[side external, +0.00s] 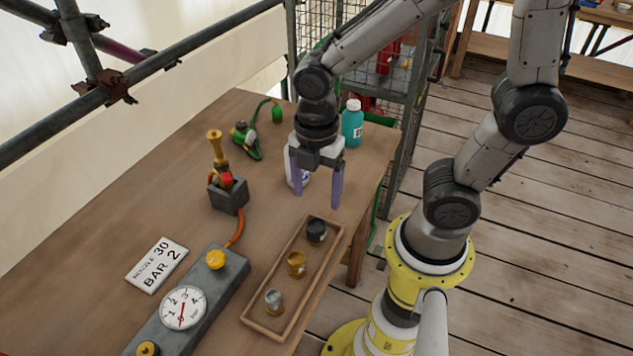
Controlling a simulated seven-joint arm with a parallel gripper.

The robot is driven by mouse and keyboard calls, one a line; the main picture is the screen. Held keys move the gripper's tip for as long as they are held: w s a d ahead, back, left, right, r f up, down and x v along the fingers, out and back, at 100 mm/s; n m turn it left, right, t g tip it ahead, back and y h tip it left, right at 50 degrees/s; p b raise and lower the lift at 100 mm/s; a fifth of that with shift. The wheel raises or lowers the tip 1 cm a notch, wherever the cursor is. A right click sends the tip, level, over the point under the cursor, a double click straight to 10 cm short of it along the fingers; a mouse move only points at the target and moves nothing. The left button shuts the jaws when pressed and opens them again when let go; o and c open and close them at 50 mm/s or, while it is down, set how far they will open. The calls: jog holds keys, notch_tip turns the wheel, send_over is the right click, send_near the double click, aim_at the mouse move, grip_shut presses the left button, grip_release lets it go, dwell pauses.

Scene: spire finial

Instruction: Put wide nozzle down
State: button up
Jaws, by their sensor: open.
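A wooden tray (253,318) on the table holds three small nozzles in a row: a black one (316,231) at the far end, a brass one (296,264) in the middle and a silver-grey one (273,301) at the near end. I cannot tell from size or marking which is the wide nozzle. My gripper (316,192) points down with its purple fingers apart and nothing between them. In the picture it is just above the black nozzle and the tray's far end; its exact height is unclear.
A white container (303,179) stands partly hidden behind my gripper, with a teal bottle (352,126) beyond. A grey block holds a brass-topped tool (217,150), hose-linked to a gauge box (232,283). A sign (157,264) reads "NOZZLE 30 BAR 2". A green hose tool (244,137) lies behind.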

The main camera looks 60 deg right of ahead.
jog(key=s+d+r+m+t, duration=0.2)
jog(key=r+m, duration=0.3)
jog(key=m, duration=0.4)
jog(key=s+d+r+m+t, duration=0.3)
jog(key=r+m, duration=0.3)
jog(key=m, duration=0.3)
jog(key=shift+s+r+t, duration=0.2)
jog(key=shift+t, duration=0.1)
dwell(0.6)
jog(key=shift+c, duration=0.9)
